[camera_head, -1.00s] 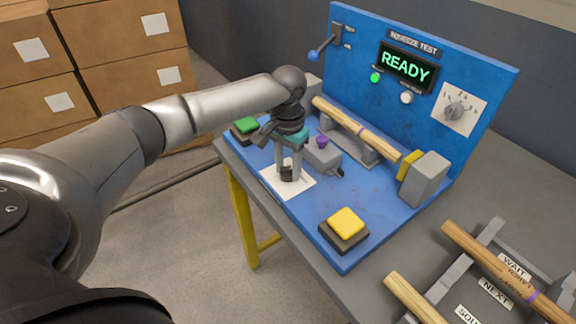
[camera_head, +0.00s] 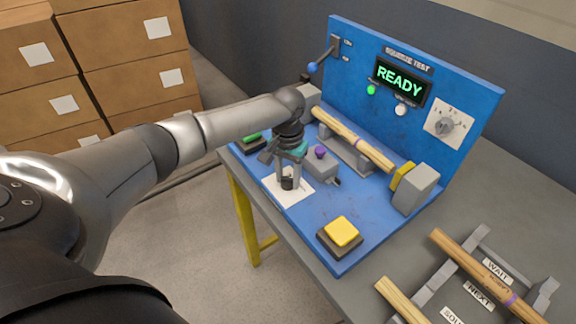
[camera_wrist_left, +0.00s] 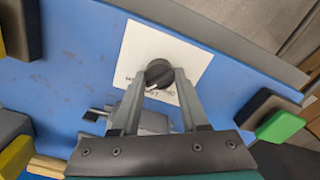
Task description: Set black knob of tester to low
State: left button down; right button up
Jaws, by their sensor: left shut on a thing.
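The tester is a blue panel and base (camera_head: 300,215) on a grey table. Its black knob (camera_wrist_left: 158,72) sits on a white card (camera_wrist_left: 180,48) in the left wrist view. A pale mark shows at the knob's lower edge. Small printing on the card beside it is partly covered and too small to read. My left gripper (camera_head: 288,183) points down at the card and is shut on the black knob, one finger on each side. In the head view the fingers mostly hide the knob. My right gripper is not in view.
A grey box with a purple knob (camera_head: 321,152) stands close beside my gripper. Behind it a wooden stick (camera_head: 352,138) lies in a holder. A yellow button (camera_head: 341,231) and green button (camera_head: 252,136) flank the card. The screen (camera_head: 401,79) reads READY. A lever (camera_head: 322,55) is up left.

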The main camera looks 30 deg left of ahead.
aim_at(287, 177)
pick_arm(q)
jog(key=shift+r+n+p, duration=0.2)
jog(key=shift+n+p, duration=0.6)
jog(key=shift+p, duration=0.9)
jog(key=n+p, duration=0.2)
jog(key=p, duration=0.1)
jog(key=shift+n+p, duration=0.75)
jog(key=shift+n, duration=0.05)
jog(key=shift+f+n+p, duration=0.15)
jog(key=shift+n+p, duration=0.7)
jog(key=shift+n, duration=0.15)
jog(key=shift+a, duration=0.1)
jog(key=shift+c, duration=2.1)
grip_release()
notch_tip(287, 177, up, 15)
jog(key=p, duration=0.4)
